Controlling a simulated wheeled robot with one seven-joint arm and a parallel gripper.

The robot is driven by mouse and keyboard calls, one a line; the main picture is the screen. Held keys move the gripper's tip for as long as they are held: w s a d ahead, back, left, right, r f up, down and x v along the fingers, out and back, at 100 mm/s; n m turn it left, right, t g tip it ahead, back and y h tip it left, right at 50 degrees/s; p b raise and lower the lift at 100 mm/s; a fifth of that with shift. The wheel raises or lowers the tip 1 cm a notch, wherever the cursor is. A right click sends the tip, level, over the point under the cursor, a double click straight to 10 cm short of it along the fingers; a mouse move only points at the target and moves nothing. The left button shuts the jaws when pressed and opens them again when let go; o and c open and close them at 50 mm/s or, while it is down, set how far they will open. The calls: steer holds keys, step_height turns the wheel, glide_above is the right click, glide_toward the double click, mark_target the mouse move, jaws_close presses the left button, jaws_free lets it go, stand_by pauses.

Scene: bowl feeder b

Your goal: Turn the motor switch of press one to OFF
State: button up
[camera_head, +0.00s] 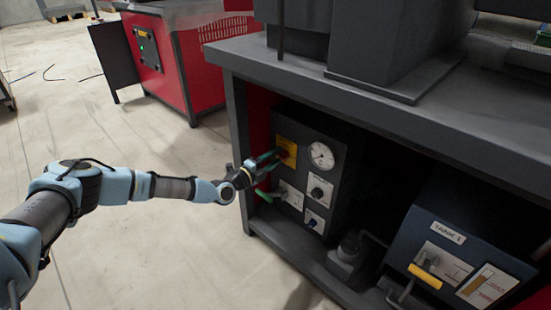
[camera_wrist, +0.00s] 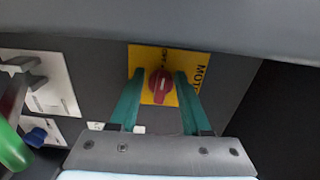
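The motor switch is a red rotary knob (camera_wrist: 160,87) on a yellow plate (camera_wrist: 195,62) in the wrist view. Part of the plate's lettering, "MOTO", shows sideways at its right. A pale mark on the knob runs roughly upright in this view. My gripper (camera_wrist: 160,78) has two green fingers spread apart, one on each side of the knob. Narrow gaps seem to remain, so contact is unclear. In the head view my gripper (camera_head: 280,156) reaches the yellow plate (camera_head: 289,147) at the panel's upper left, and the arm partly hides the knob.
The table top (camera_head: 400,115) overhangs the panel. A blue tank box (camera_head: 440,220) stands at right.

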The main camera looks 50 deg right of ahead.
steer(key=shift+w+a+r, duration=0.1)
steer(key=a+p, duration=0.2)
steer(key=a, duration=0.8)
steer(key=shift+w+a, duration=0.25)
steer(key=shift+a, duration=0.05)
